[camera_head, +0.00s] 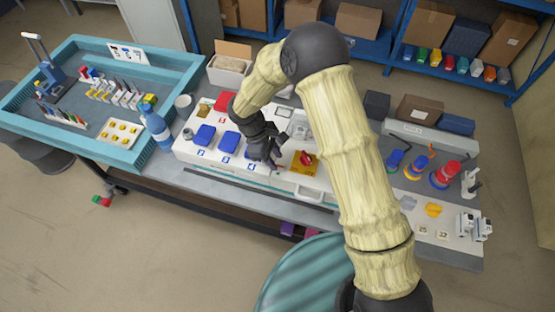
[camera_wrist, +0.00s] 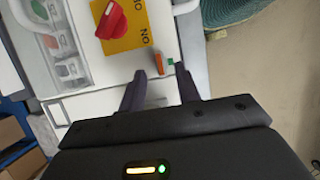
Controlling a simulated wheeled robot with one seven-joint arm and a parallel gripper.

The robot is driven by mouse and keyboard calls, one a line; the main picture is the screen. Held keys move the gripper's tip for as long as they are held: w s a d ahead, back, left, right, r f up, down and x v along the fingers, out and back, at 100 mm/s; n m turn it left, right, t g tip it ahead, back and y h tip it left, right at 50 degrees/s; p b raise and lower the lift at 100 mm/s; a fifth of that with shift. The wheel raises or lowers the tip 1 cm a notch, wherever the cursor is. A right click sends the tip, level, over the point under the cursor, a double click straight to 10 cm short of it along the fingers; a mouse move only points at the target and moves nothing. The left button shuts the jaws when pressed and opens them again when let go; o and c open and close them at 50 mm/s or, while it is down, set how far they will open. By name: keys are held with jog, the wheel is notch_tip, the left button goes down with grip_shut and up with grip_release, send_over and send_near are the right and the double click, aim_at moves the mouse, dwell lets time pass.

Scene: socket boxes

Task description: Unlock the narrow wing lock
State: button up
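The narrow wing lock looks to be the thin orange tab (camera_wrist: 158,62) on the white panel in the wrist view. A small green mark (camera_wrist: 170,61) is just right of it. My gripper (camera_wrist: 161,70) is open, with its two dark fingertips on either side of the tab and a gap on both sides. I cannot tell how deep the fingertips reach. In the head view my gripper (camera_head: 270,160) is low over the white panel (camera_head: 213,167), left of the red knob (camera_head: 306,158). The tab is hidden or too small there.
The red knob (camera_wrist: 111,20) sits on a yellow plate (camera_wrist: 131,38) close beyond my fingers. Blue numbered covers (camera_head: 204,135) lie left of my gripper. A white handle (camera_head: 311,195) is on the panel front. A teal-rimmed tray (camera_head: 97,150) stands left, beside a blue bottle (camera_head: 158,130).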

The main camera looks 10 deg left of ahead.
aim_at(279, 166)
jog(key=shift+p+x, duration=0.3)
jog(key=shift+x, duration=1.3)
grip_shut()
